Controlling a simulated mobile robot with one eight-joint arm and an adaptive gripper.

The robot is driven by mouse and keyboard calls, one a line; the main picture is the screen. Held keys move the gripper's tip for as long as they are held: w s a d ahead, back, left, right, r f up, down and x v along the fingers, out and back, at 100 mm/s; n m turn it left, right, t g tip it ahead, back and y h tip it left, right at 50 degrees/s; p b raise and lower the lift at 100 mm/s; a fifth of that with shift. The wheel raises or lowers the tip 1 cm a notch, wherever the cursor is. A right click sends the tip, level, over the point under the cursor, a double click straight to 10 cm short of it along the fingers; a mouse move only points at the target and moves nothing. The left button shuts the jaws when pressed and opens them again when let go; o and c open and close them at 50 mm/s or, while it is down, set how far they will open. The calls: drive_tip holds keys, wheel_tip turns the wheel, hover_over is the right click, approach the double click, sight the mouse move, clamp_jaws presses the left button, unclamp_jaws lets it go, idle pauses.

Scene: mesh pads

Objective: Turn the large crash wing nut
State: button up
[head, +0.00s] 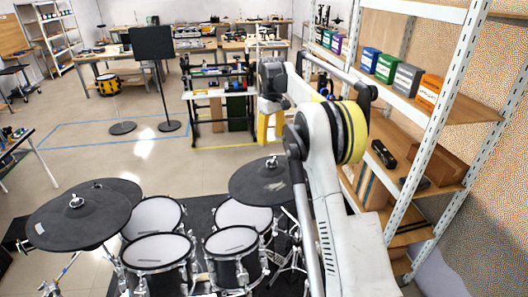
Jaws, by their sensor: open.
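A large dark cymbal pad (60,222) is at the lower left, with a pale wing nut (76,201) at its centre. Another dark cymbal pad (122,188) shows partly behind it. A third dark cymbal pad (250,184) is right of the middle, with a small pale nut (272,162) on top. No label shows which pad is the crash. My gripper (269,138) has yellow fingers and points down, above the right pad in the picture, apart from its nut. It is open and empty. My arm hides part of the right pad's right side.
Several white mesh drum pads (156,251) stand below the cymbals on a dark mat. A shelf rack (435,110) with coloured boxes rises close on the right. A black music stand (153,45) and workbenches are farther back. Open floor (120,155) lies behind the drums.

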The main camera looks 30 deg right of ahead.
sight(272, 159)
wheel_tip(272, 159, down, 10)
drive_tip(key=shift+s+r, duration=0.1)
idle(0.4)
drive_tip(key=c, duration=1.2)
